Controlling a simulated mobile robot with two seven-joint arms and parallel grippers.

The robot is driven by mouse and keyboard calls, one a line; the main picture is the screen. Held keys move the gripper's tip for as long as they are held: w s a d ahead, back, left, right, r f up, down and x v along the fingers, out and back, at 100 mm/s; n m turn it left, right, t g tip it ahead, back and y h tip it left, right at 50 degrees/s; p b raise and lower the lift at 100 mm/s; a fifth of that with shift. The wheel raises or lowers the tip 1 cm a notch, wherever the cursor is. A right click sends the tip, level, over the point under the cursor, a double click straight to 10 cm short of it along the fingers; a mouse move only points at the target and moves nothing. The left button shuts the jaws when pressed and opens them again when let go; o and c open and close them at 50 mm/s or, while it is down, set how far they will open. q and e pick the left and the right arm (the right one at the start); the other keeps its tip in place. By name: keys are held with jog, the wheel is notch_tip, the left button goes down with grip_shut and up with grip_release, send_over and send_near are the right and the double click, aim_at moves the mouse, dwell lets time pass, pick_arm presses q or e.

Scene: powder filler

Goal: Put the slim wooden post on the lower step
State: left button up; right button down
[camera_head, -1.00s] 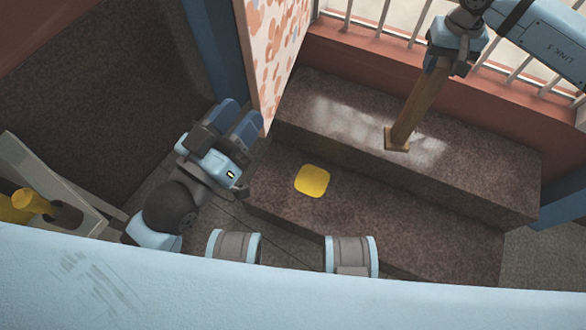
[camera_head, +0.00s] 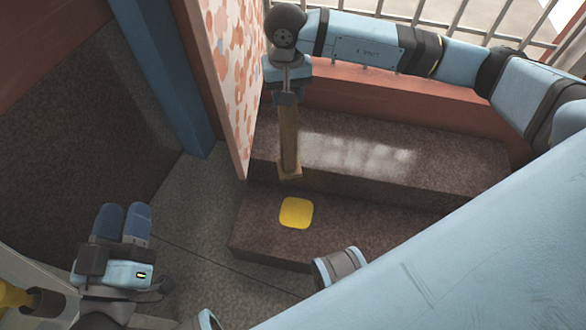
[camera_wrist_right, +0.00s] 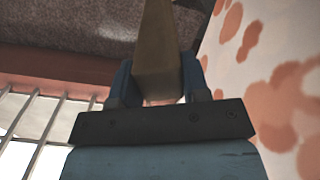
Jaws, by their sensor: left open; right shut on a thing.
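The slim wooden post (camera_head: 289,140) hangs upright from my right gripper (camera_head: 288,100), which is shut on its top end. The post also shows between the jaws in the right wrist view (camera_wrist_right: 157,50). Its wider foot is in front of the upper step's left part in the head view, just above the yellow mark in the picture; I cannot tell whether it touches anything. The lower step (camera_head: 350,222) is dark and speckled and bears a flat yellow rounded square (camera_head: 296,213). My left gripper (camera_head: 126,222) is open and empty, low at the left, away from the steps.
The upper step (camera_head: 400,150) is bare behind the lower one. A patterned panel (camera_head: 228,75) stands close to the left of the post. A blue pillar (camera_head: 172,70) is further left. A pale railing (camera_head: 455,20) runs behind a reddish ledge.

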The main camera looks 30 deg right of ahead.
aim_at(296, 117)
jog(key=s+f+m, duration=0.1)
jog(key=s+m, duration=0.1)
jog(key=s+f+m+b, duration=0.1)
jog(key=s+f, duration=0.1)
jog(key=shift+s+f+m, duration=0.2)
jog(key=shift+m, duration=0.2)
notch_tip(296, 117, down, 21)
jog(key=b, duration=0.7)
jog(key=shift+s+m+b, duration=0.3)
jog(key=shift+s+m, duration=0.1)
pick_arm(q)
notch_tip(296, 117, down, 7)
jog(key=w+m+g, duration=0.1)
jog(key=w+m, duration=0.1)
jog(key=m, duration=0.1)
jog(key=shift+a+r, duration=0.2)
jog(key=shift+a, duration=0.2)
pick_arm(e)
jog(key=c, duration=0.6)
grip_release()
jog(key=shift+d, duration=0.1)
jog(key=shift+r, duration=0.1)
